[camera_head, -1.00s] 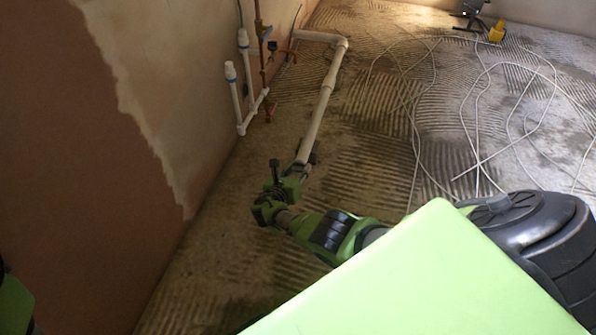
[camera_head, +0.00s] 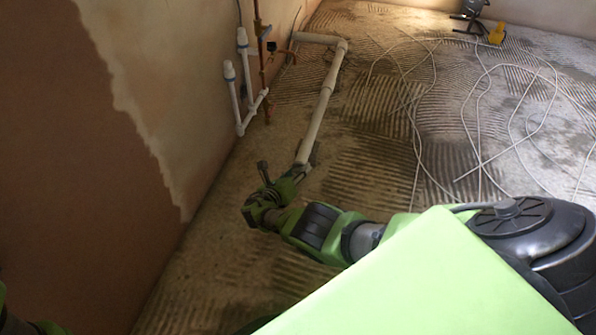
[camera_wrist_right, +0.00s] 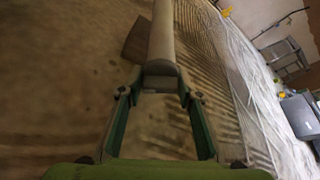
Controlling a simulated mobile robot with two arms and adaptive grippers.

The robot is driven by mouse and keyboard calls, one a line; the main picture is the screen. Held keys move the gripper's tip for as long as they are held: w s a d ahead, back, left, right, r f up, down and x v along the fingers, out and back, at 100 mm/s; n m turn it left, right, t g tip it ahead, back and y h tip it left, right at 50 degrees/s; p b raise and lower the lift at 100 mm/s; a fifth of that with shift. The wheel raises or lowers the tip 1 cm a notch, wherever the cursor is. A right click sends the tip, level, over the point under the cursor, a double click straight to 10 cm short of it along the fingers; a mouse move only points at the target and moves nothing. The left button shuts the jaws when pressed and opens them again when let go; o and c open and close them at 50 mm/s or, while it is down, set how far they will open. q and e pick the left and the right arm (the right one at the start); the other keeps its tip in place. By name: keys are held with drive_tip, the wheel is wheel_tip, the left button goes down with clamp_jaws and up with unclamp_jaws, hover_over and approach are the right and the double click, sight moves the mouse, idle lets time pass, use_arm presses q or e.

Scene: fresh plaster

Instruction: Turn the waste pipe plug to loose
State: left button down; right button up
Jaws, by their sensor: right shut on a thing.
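The waste pipe (camera_head: 321,110) is a pale pipe running along the floor, with an elbow at its far end. Its near end meets my right gripper (camera_head: 302,168). My right gripper (camera_wrist_right: 158,92) is shut on this plug, one finger on each side. Any mark on the plug is too small to read. A green part of my left arm shows at the lower left edge; its gripper is out of view.
White capped pipes (camera_head: 240,85) and a copper pipe (camera_head: 259,45) stand along the plaster wall (camera_head: 75,150) at left. Loose pale cables (camera_head: 480,110) lie across the ridged floor at right. A dark block (camera_wrist_right: 136,40) lies beside the pipe.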

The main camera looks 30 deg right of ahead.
sight(297, 173)
drive_tip(key=o, duration=1)
drive_tip(key=shift+o, duration=0.2)
drive_tip(key=shift+a, duration=0.1)
drive_tip(key=shift+s+a+r, duration=0.1)
drive_tip(key=shift+s+a, duration=0.1)
drive_tip(key=shift+a, duration=0.2)
drive_tip(key=shift+v, duration=1)
drive_tip(key=v, duration=0.9)
drive_tip(key=shift+d, duration=0.1)
